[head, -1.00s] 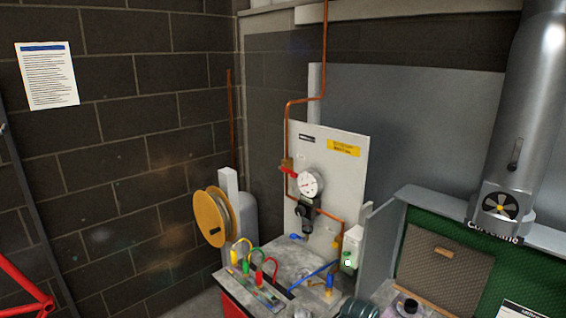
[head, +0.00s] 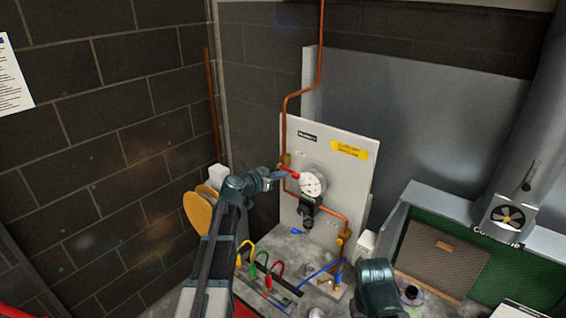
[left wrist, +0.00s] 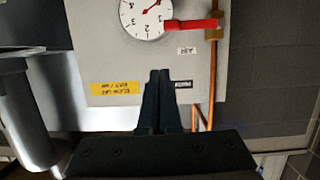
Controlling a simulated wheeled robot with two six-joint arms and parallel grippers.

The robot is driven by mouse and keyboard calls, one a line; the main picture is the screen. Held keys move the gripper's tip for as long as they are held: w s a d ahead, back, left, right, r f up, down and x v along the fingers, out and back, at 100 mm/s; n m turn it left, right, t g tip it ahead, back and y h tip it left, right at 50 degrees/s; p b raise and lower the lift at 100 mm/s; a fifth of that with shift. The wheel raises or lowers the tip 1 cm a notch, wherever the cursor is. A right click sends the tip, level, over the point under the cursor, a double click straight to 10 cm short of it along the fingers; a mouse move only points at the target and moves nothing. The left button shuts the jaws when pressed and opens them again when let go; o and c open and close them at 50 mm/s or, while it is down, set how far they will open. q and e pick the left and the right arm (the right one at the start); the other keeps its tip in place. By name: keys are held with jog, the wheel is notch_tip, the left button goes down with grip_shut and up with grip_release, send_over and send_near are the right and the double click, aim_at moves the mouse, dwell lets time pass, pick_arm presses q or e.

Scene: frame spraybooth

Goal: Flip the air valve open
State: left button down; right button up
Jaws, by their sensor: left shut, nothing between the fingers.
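The air valve has a brass body (left wrist: 214,33) on a vertical copper pipe, with a red lever (head: 289,173) lying crosswise to the pipe. The lever (left wrist: 190,25) points toward the round pressure gauge (head: 312,184), which also shows upside down in the left wrist view (left wrist: 145,15). My left gripper (head: 277,176) is shut and empty, just left of the lever in the head view. In the left wrist view its fingertips (left wrist: 160,75) point at the panel, with the lever beyond and apart from them in the picture. Contact cannot be told from the head view. My right gripper is not seen.
The pale panel (head: 350,185) carries a yellow label and a black regulator (head: 308,211) under the gauge. A bench with coloured hoses (head: 262,262) stands below, and a yellow reel (head: 197,212) is partly behind my left arm. A brick wall stands left.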

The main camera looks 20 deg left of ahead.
pick_arm(q)
jog(key=shift+w+a+r, duration=0.2)
jog(key=shift+a+r, duration=0.1)
jog(key=shift+a, duration=0.3)
jog(key=shift+w+a+r, duration=0.15)
jog(key=shift+a+r, duration=0.15)
jog(key=shift+a, duration=0.25)
jog(key=b, duration=0.3)
send_over(292, 173)
jog(key=s+d, duration=0.1)
jog(key=s, duration=0.3)
notch_tip(292, 173, down, 3)
jog(key=f+b, duration=0.3)
jog(key=shift+s+f, duration=0.25)
jog(key=shift+f, duration=0.05)
jog(key=shift+r, duration=0.1)
